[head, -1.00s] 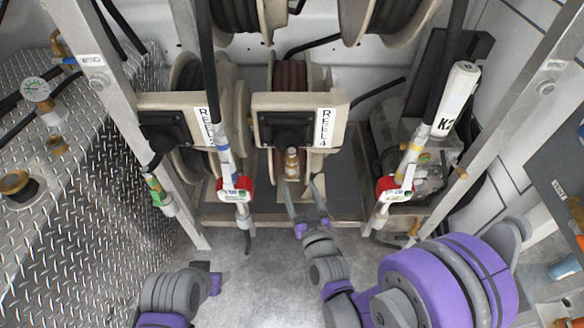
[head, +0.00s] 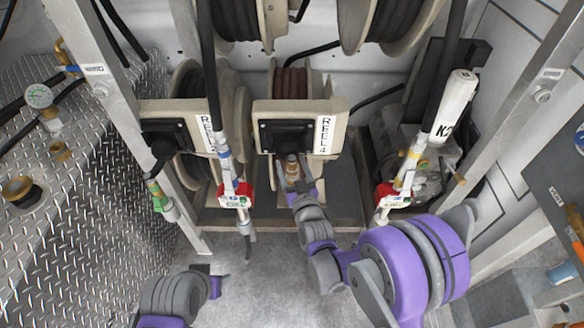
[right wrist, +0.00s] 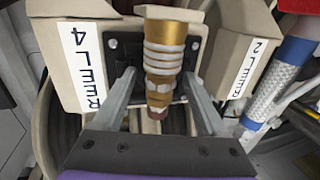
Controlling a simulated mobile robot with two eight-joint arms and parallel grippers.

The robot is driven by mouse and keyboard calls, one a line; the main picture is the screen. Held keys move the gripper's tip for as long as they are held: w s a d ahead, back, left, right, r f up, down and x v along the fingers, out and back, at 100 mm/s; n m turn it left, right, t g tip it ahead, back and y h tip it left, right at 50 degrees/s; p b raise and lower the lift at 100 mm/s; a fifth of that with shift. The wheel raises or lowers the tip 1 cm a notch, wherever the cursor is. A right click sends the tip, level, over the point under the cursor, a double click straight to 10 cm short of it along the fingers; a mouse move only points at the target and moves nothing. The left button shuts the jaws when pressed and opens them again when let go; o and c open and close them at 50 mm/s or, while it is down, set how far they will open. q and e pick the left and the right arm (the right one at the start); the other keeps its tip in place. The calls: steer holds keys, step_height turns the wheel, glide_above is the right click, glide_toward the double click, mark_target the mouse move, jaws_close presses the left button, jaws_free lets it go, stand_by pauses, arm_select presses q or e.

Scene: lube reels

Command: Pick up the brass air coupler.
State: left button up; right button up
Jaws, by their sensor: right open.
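The brass air coupler (head: 292,168) hangs below the black plate on the front of the REEL 4 housing. In the right wrist view the coupler (right wrist: 164,55) is brass with pale rings and a darker lower tip. My right gripper (head: 293,179) is open, with its fingers pointing at the coupler. In the right wrist view the fingers (right wrist: 159,78) stand on either side of the coupler, with a visible gap on each side. My left gripper (head: 209,280) is low at the left of the head view, away from the reels; its jaws cannot be made out.
The REEL 4 housing (head: 330,110) is right behind the coupler. The neighbouring reel housing (head: 165,107) and a hose with a red-and-white handle (head: 236,197) are to the left. Another such handle (head: 392,196) hangs to the right. The grey floor (head: 265,270) in front is clear.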

jaws_close()
stand_by(0.3)
steer(key=shift+r, duration=0.1)
step_height(320, 180, up, 10)
steer(key=shift+f+p, duration=0.1)
steer(key=shift+p, duration=0.7)
